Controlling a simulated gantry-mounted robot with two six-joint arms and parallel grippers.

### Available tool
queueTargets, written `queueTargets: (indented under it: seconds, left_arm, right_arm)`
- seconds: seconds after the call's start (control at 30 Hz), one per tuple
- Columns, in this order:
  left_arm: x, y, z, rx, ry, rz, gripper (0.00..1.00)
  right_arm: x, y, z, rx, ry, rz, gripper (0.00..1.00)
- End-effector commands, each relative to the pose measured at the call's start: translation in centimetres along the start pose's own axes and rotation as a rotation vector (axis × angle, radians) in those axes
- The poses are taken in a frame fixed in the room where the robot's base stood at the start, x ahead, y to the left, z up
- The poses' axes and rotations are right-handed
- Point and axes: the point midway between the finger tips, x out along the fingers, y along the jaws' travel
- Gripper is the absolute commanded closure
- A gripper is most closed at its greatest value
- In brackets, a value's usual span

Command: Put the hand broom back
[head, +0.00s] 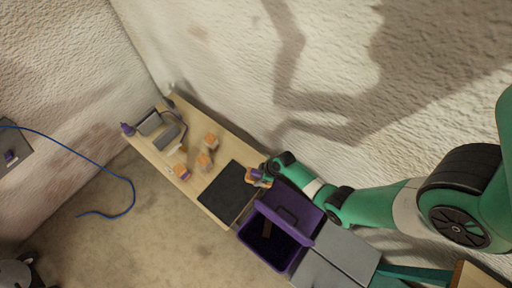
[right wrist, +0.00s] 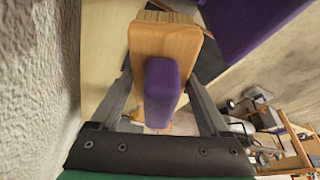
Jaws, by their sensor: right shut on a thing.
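The hand broom has a wooden block (right wrist: 165,45), a purple handle and pale bristles at its far edge. My right gripper (right wrist: 162,80) has one finger on each side of it and is shut on it in the right wrist view. In the head view the small orange and purple broom (head: 256,175) shows at the tip of my right gripper (head: 265,174). My left gripper is not in view.
The wooden table (head: 190,187) carries several small orange-topped things (head: 205,161), grey items (head: 167,137) and a purple bottle (head: 127,129). A purple bin (head: 245,239) with a raised lid stands by grey boxes (head: 338,247). A blue cable (head: 105,168) lies left; the wall is close behind.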

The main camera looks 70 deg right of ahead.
Motion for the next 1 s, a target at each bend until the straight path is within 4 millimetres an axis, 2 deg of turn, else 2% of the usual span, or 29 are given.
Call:
queueTargets:
  seconds: [0.17,0.4,0.53,0.7,0.93,1.0]
  left_arm:
    - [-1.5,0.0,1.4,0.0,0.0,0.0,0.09]
    - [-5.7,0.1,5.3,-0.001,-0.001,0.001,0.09]
    - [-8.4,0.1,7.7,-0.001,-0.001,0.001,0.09]
    - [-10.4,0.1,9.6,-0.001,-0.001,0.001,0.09]
    - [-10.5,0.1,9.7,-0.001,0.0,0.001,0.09]
    - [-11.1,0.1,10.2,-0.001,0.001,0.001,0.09]
  right_arm:
    - [1.9,2.3,-0.3,0.004,0.002,0.003,1.0]
    - [6.4,8.6,-1.6,0.004,0.002,0.004,1.0]
    - [9.1,10.4,-1.3,0.002,0.001,0.002,1.0]
    - [10.9,12.0,-1.4,0.0,0.001,0.001,1.0]
    - [10.9,12.5,-1.7,0.001,0.001,0.0,1.0]
    - [11.5,12.7,-1.5,0.001,0.001,0.001,1.0]
